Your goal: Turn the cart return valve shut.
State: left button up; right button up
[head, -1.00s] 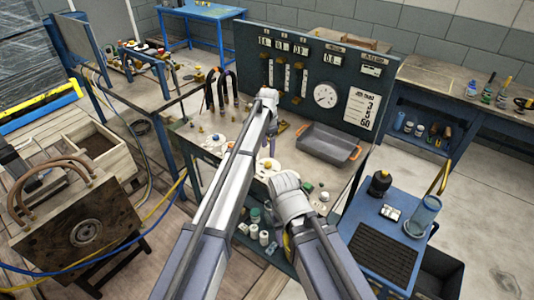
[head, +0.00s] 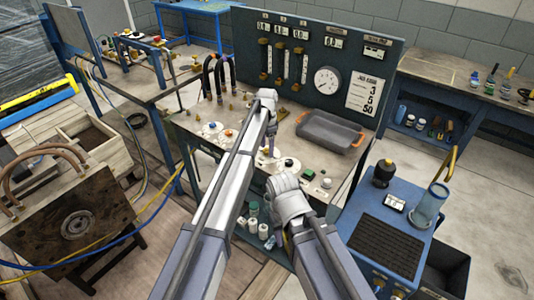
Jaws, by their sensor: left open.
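The blue cart (head: 405,215) stands at the right, beside the bench. Small brass fittings (head: 378,286) show low on its front, at the picture's bottom edge; I cannot tell whether one is the return valve. Several round white plates with coloured knobs (head: 212,129) lie on the bench top; I cannot read any labels. My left gripper (head: 270,152) points down over the middle of the bench, open, close to these knobs, with no object seen in it. My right gripper (head: 277,239) is mostly hidden behind its own wrist, near the bench's front side; its fingers cannot be made out.
A dark gauge panel (head: 309,68) stands at the bench's back. A grey tray with orange handles (head: 328,133) lies before it. The cart bears a clear cylinder (head: 429,204) and a dark bottle (head: 383,173). A mould block (head: 77,224) and hoses are at left. Floor at far right is free.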

pick_arm(q)
jog(key=shift+f, duration=0.15)
jog(key=shift+c, duration=0.2)
grip_shut()
dwell(0.3)
